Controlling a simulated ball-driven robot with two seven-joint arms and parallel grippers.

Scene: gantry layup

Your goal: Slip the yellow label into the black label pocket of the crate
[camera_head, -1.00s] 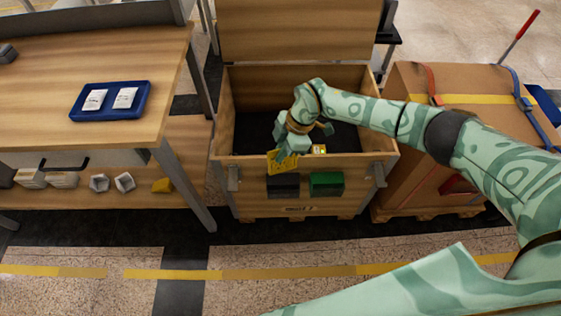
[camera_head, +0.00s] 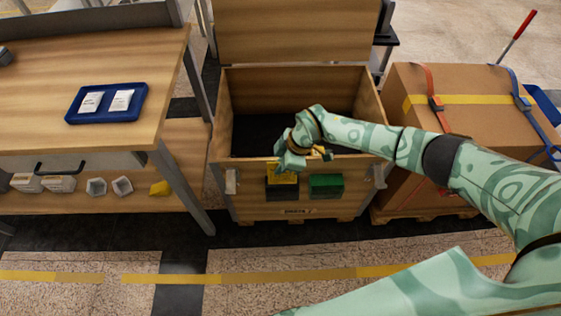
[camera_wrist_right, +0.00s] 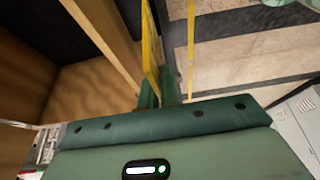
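The open wooden crate (camera_head: 305,205) has a black label pocket (camera_head: 281,193) and a green pocket (camera_head: 325,186) side by side on its front wall. My right gripper (camera_head: 284,168) is at the crate's front rim, just above the black pocket. It is shut on the yellow label (camera_head: 283,178), which hangs down upright in front of the wall. In the right wrist view the label (camera_wrist_right: 150,45) shows nearly edge-on between the fingers (camera_wrist_right: 158,92), beside the crate wall. Whether its lower edge is inside the pocket I cannot tell. My left gripper is not in view.
A workbench (camera_head: 90,150) stands at left with a blue tray (camera_head: 105,118) holding two white packets. Several small items and a yellow piece (camera_head: 159,188) lie on its lower shelf. A strapped cardboard box (camera_head: 455,85) stands close at right. The floor in front is clear.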

